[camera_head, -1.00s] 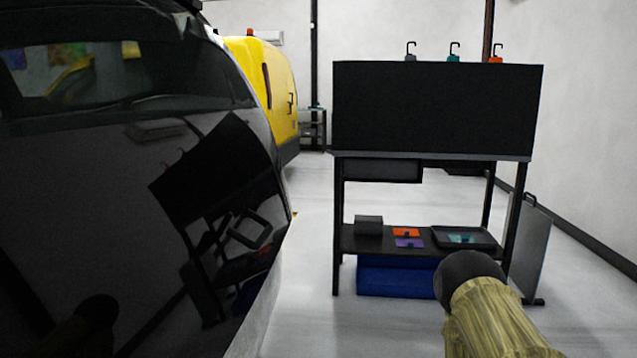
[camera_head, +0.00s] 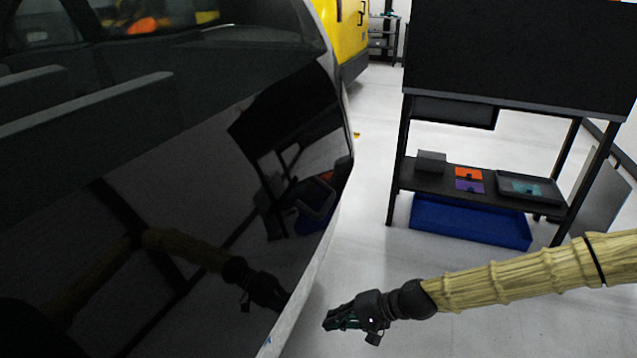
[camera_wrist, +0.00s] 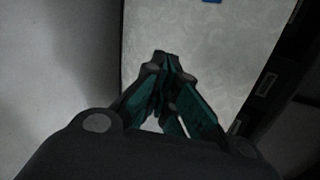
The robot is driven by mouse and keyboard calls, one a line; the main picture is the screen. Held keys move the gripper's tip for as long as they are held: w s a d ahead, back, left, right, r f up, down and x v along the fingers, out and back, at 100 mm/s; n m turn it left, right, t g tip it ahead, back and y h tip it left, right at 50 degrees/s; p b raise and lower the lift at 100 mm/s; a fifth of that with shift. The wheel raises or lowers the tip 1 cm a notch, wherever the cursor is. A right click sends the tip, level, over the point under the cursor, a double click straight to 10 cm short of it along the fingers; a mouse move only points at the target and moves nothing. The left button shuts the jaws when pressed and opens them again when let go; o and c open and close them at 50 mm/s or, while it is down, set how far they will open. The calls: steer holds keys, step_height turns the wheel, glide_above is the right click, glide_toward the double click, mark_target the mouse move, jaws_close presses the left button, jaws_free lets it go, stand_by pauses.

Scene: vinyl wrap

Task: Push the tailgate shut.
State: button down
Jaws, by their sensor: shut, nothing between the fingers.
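The tailgate (camera_head: 200,170) is a large glossy black panel with a dark window, filling the left of the head view. Its pale edge (camera_head: 312,275) runs down its right side. My gripper (camera_head: 328,321) is shut and empty, just right of that edge near the bottom, pointing left toward it. A reflection of my arm shows in the panel. I cannot tell whether the fingertips touch it. In the wrist view my gripper (camera_wrist: 166,62) shows its teal fingers together in front of a pale patterned surface (camera_wrist: 195,45) with dark bands at its right.
A black workbench (camera_head: 520,50) with a lower shelf (camera_head: 425,182) stands at the right, with a blue bin (camera_head: 470,222) beneath it. A yellow vehicle (camera_head: 342,35) is behind. Pale floor (camera_head: 372,230) is clear between the tailgate and the bench.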

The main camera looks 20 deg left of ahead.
steer(key=w+r+y+p, duration=0.15)
steer(key=w+r, duration=0.45)
steer(key=r, duration=0.6)
steer(key=w+r+y+p, duration=0.1)
steer(key=w+r+p, duration=0.2)
steer(key=w+r, duration=0.55)
steer(key=n+y+p, duration=0.1)
steer(key=y+p, duration=0.1)
steer(key=p, duration=0.1)
glide_toward(307, 159)
steer(key=shift+t, duration=0.4)
steer(key=x, duration=0.7)
steer(key=shift+s+p, duration=0.15)
steer(key=shift+p, duration=0.2)
